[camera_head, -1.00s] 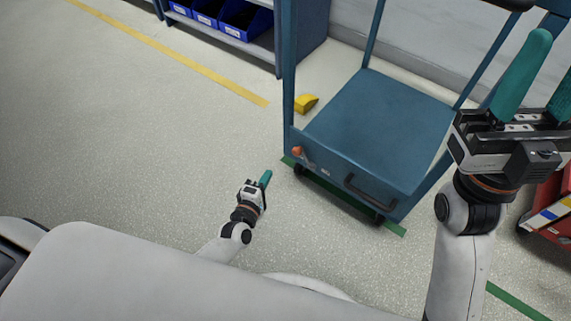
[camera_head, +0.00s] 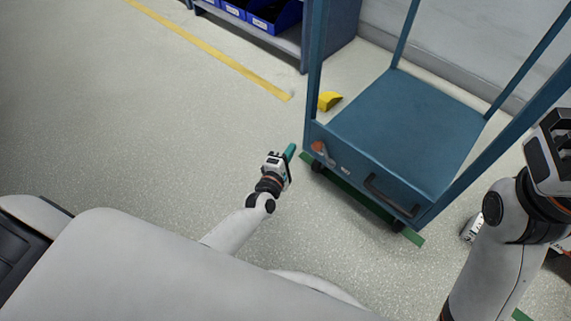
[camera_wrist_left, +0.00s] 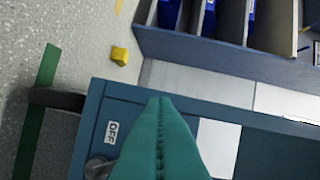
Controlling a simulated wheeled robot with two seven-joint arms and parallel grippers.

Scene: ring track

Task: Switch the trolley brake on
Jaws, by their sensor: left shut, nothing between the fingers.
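The blue trolley (camera_head: 400,125) stands ahead, right of centre in the head view. An orange-red knob (camera_head: 317,146) with a short grey lever sits at the left end of its front panel. In the left wrist view, a grey lever part (camera_wrist_left: 98,168) shows near the bottom beside a white "OFF" label (camera_wrist_left: 112,132); the knob is not clear there. My left gripper (camera_head: 291,151) is shut and empty, just left of the knob and seemingly apart from it. Its teal fingers (camera_wrist_left: 160,120) overlap the trolley panel in the wrist view. My right gripper (camera_head: 555,150) is cut off at the right edge, fingers out of view.
A dark handle (camera_head: 390,195) is on the trolley front. Green floor tape (camera_head: 360,197) runs beneath it. A yellow wedge (camera_head: 329,101) lies on the floor beside the trolley's left side. A shelf with blue bins (camera_head: 275,15) stands behind. The floor at left is clear.

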